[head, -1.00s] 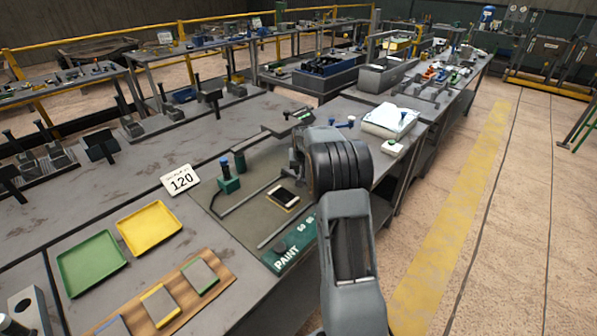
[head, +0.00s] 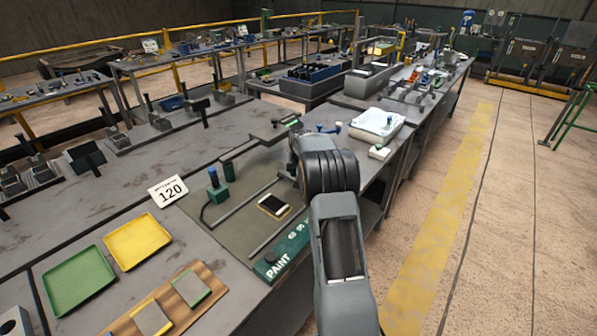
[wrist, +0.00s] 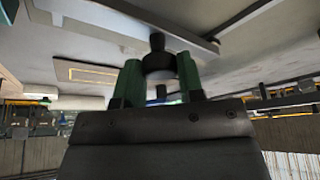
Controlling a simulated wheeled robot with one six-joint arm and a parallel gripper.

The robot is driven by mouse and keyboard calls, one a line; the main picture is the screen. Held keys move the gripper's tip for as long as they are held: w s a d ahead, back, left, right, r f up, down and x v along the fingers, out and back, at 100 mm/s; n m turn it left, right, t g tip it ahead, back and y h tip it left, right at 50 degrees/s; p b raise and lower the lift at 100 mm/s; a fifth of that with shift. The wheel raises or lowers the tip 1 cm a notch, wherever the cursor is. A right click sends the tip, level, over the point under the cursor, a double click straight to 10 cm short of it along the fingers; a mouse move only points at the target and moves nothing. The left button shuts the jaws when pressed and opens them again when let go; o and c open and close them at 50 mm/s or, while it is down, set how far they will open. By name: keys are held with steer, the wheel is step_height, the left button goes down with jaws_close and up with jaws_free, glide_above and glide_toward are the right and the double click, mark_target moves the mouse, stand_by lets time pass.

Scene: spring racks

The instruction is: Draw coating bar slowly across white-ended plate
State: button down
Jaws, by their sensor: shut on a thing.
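In the wrist view my gripper (wrist: 158,72) has green fingers shut on a dark round piece with a knob (wrist: 157,42), which looks like the coating bar's handle. The bar itself cannot be made out. In the head view my arm hides the gripper and what it holds. A plate (head: 272,205) with a dark middle, pale ends and a yellow edge lies on the grey board between two long rails. A yellow-edged plate also shows left of my fingers in the wrist view (wrist: 92,75).
A green block with a blue-topped post (head: 216,187) and a dark green cylinder (head: 229,170) stand left of the plate. A PAINT strip (head: 281,257) lies in front.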

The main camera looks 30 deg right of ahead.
steer(key=c, duration=0.8)
jaws_free()
steer(key=shift+o, duration=0.2)
steer(key=shift+r, duration=0.15)
steer(key=b+v, duration=0.1)
steer(key=v, duration=1.2)
steer(key=shift+s+r, duration=0.15)
steer(key=shift+s, duration=0.05)
steer(key=shift+a, duration=0.1)
steer(key=s+a+f+g, duration=0.1)
steer(key=s+a+f, duration=0.3)
steer(key=s+f, duration=0.1)
steer(key=s+a+r+n+y, duration=0.1)
steer(key=s+a+n, duration=0.4)
steer(key=s+a, duration=1.4)
steer(key=shift+s+t+y, duration=0.3)
steer(key=shift+s+y, duration=0.1)
steer(key=shift+s, duration=1.65)
